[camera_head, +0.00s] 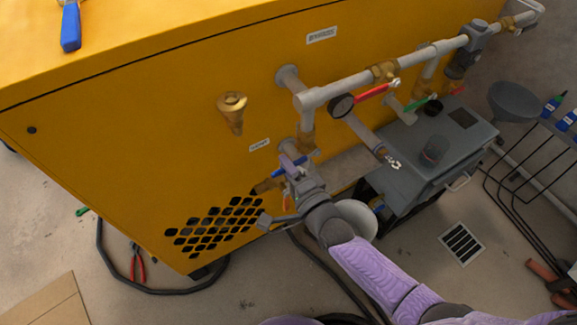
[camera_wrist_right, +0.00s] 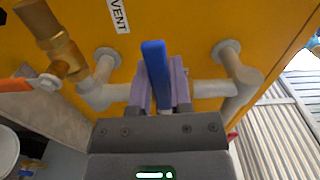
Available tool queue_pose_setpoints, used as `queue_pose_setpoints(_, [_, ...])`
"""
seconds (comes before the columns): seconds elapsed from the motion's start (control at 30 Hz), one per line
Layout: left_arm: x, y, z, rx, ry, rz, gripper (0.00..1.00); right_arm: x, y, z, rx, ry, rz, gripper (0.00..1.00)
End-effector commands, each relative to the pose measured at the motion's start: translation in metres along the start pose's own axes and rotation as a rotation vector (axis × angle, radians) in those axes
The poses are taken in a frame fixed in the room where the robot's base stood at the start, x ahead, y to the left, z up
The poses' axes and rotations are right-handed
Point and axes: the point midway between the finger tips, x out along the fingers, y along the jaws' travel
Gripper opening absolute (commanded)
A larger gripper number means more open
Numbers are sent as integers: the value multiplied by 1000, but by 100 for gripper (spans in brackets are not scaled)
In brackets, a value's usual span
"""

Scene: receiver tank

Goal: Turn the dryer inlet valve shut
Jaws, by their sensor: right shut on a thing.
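My right gripper (camera_head: 288,166) reaches up to the pipework on the front of the yellow cabinet. It is shut on a blue valve handle (camera_head: 297,163). In the right wrist view the blue handle (camera_wrist_right: 155,75) stands between the two purple fingers (camera_wrist_right: 160,85), with its end showing beyond them. Grey pipe (camera_wrist_right: 213,89) runs behind the fingers, and the valve body is hidden by the gripper. I see no readable label naming the dryer inlet. My left gripper is not in view.
A red lever (camera_head: 376,92) and a green lever (camera_head: 420,103) sit on pipework to the right. A brass fitting (camera_head: 232,106) juts from the cabinet (camera_head: 150,140). A white bucket (camera_head: 357,216) is close behind my forearm.

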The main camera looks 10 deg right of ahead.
Motion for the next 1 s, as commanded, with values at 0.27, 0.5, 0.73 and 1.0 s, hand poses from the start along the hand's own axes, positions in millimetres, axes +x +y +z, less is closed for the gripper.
queue_pose_setpoints(0.27, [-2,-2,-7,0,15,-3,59,0,-5,0,60,1,-2,0])
queue_pose_setpoints(0.5, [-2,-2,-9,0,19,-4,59,0,-5,-1,67,1,-2,0])
queue_pose_setpoints(0.73, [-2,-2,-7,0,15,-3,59,0,-6,-1,67,1,-3,29])
queue_pose_setpoints(1.0, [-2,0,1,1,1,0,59,0,-5,-1,65,1,-2,60])
